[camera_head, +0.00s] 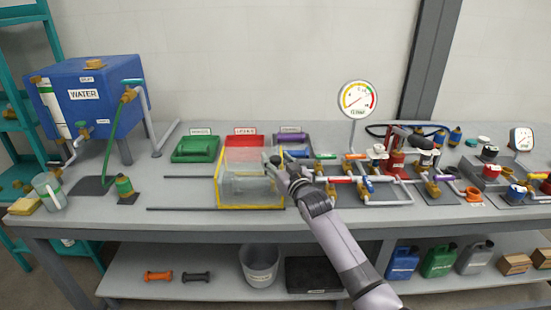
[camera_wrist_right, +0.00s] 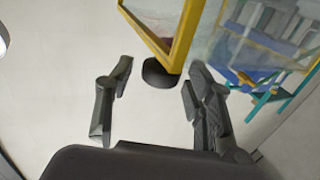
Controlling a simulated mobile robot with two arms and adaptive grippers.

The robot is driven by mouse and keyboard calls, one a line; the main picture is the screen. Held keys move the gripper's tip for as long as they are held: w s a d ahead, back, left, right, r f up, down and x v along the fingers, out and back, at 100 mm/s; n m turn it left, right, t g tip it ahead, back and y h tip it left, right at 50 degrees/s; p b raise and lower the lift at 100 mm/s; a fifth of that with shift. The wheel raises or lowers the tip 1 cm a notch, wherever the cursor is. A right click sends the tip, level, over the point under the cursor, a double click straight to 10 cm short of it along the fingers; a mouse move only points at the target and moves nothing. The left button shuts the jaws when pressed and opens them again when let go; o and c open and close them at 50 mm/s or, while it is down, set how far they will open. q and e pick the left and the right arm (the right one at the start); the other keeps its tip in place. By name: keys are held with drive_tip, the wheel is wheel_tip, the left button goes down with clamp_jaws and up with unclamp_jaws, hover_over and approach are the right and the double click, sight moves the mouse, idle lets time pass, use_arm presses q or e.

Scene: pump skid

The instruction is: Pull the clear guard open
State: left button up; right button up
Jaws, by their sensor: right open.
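The clear guard (camera_head: 250,207) is a see-through box with a yellow frame on the bench, left of the piping. In the wrist view its yellow frame (camera_wrist_right: 187,38) runs across the top, with a dark round knob (camera_wrist_right: 160,73) at its lower corner. My right gripper (camera_head: 281,165) is at the guard's right side. In the wrist view its two fingers (camera_wrist_right: 159,82) are apart, one on each side of the knob. I see gaps between fingers and knob, so it does not look gripped. My left gripper is not in view.
Valves and pipes (camera_head: 385,201) fill the bench to the right, near my right arm. A blue water tank (camera_head: 85,95) stands at left. Bench space left of the guard, with dark rails, is mostly free.

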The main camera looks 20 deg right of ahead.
drive_tip(key=shift+w, duration=0.55)
drive_tip(key=shift+c, duration=0.3)
clamp_jaws()
idle(0.3)
